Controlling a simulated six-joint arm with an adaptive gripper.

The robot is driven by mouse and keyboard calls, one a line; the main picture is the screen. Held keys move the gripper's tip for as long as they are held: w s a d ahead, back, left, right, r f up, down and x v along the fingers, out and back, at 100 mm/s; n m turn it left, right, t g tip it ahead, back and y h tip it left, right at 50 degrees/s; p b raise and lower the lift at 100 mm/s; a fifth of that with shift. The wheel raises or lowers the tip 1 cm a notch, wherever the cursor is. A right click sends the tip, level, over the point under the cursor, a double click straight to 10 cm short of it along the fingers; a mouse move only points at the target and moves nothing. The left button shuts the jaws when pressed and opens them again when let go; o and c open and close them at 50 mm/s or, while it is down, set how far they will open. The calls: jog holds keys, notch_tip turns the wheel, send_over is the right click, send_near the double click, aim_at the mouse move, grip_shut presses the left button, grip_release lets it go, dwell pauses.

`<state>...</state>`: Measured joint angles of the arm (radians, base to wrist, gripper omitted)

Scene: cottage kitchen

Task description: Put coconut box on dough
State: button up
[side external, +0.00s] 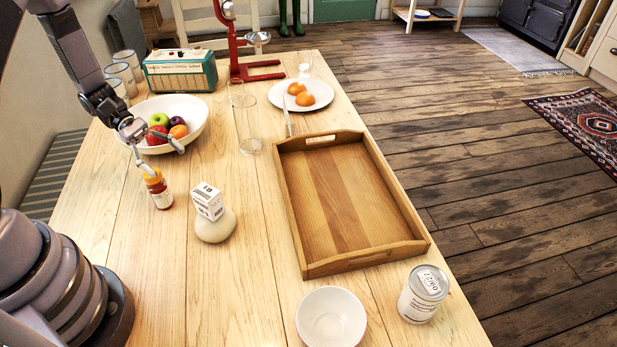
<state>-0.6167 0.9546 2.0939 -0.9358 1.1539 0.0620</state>
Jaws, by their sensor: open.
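The coconut box (208,201) is a small white carton with dark print. It sits tilted on top of the dough (215,228), a pale rounded lump on the table left of the wooden tray. My gripper (164,159) is open, to the upper left of the box and apart from it. Its fingers are close to the orange cap of a small pill bottle (161,194); I cannot tell whether they touch it. Nothing shows between the fingers.
A fruit bowl (195,107) is behind my gripper. A wooden tray (291,203), a clear glass (246,128), a plate of oranges (322,88), a white bowl (331,318) and a can (423,294) stand around. The table left of the white bowl is clear.

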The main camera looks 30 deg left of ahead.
jog(key=s+d+r+m+t+y, duration=0.1)
jog(key=s+r+m+y, duration=0.3)
jog(key=r, duration=0.5)
jog(key=s+d+r+m+t+y, duration=0.1)
jog(key=s+r+m+y, duration=0.3)
jog(key=r, duration=0.5)
jog(key=s+d+r+m+t+y, duration=0.2)
jog(key=s+r+m+t+y, duration=0.1)
jog(key=s+r+m, duration=0.4)
notch_tip(320, 180, up, 2)
jog(key=shift+r+m+y, duration=0.25)
jog(key=shift+m+y, duration=0.55)
